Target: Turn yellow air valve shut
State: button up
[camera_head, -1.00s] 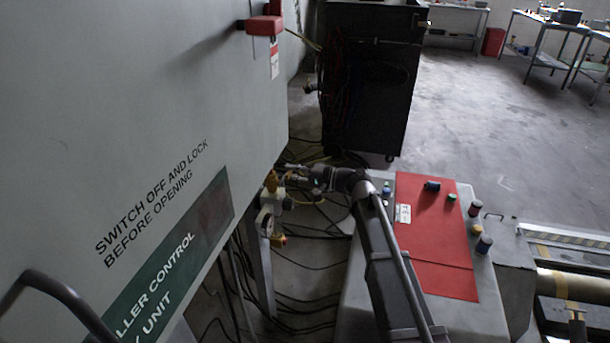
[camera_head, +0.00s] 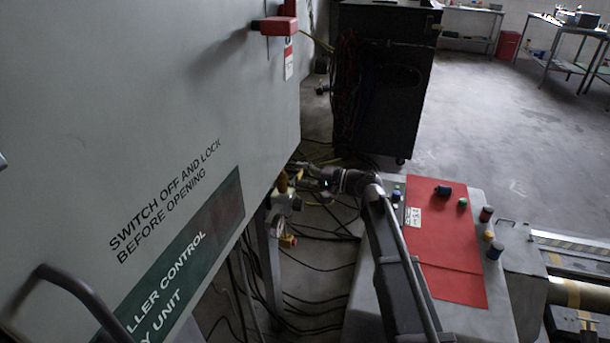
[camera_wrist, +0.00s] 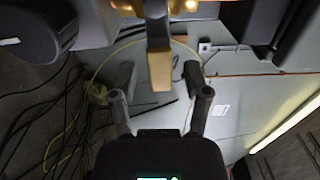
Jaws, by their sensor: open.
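The yellow air valve handle (camera_head: 283,182) is on the air fitting beside the grey cabinet's lower edge in the head view. It looks small and partly shadowed there. In the wrist view the yellow handle (camera_wrist: 160,70) hangs as a narrow upright bar in the middle. My gripper (camera_wrist: 158,80) is open, with one finger on each side of the bar and a visible gap on both sides. I cannot tell how deep the bar reaches between the fingers. In the head view my gripper (camera_head: 298,171) is at the valve, its fingertips small and hard to make out.
The grey cabinet (camera_head: 150,120) fills the left. A grey console with a red panel (camera_head: 440,240) and several knobs stands right of my arm. A black cabinet (camera_head: 382,80) is behind. Cables (camera_head: 310,265) cover the floor. A round black part (camera_wrist: 38,25) is at upper left.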

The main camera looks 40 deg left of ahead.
jog(key=v, duration=1.1)
jog(key=shift+w+d, duration=0.2)
jog(key=shift+d, duration=0.05)
dwell(0.3)
